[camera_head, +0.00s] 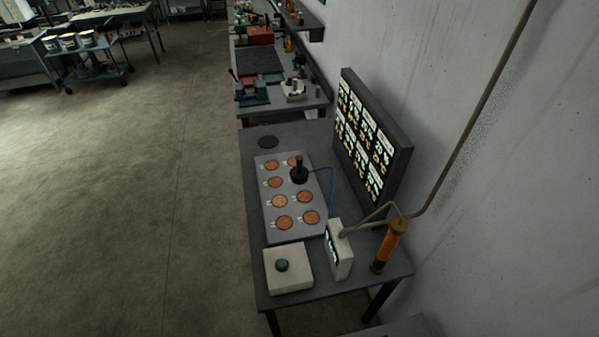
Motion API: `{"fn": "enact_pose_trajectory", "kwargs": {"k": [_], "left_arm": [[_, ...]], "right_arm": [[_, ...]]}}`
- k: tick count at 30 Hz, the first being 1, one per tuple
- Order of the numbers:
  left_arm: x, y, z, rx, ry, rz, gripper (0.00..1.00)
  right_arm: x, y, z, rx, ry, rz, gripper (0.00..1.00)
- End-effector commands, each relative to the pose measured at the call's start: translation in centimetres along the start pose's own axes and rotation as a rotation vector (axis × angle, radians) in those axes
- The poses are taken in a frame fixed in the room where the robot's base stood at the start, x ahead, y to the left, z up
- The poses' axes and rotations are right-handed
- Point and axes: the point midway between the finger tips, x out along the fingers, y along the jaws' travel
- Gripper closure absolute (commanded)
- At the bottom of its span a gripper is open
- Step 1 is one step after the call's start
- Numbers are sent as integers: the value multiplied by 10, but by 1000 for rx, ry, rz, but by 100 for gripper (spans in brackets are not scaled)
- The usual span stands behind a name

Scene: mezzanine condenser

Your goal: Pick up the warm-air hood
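A black, round-based piece with an upright handle (299,172) stands on the grey plate (270,228) on the near table; it looks like the warm-air hood, though I cannot be sure at this size. Several copper-coloured discs (284,222) lie in two rows on the plate around it. A blue cable (331,186) runs from near the black piece toward a white box with a lit display (341,252). Neither of my grippers is in view.
A dark screen with lit readouts (373,140) stands at the table's right, by the wall. Open floor (140,200) lies left.

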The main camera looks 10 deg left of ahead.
Motion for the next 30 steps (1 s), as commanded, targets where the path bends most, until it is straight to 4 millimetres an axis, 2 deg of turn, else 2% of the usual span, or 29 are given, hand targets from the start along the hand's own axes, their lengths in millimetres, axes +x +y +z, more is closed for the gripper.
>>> {"fn": "enact_pose_trajectory", "kwargs": {"k": [12, 30], "left_arm": [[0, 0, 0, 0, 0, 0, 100], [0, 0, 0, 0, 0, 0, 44]], "right_arm": [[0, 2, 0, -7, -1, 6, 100], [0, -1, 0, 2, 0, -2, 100]]}}
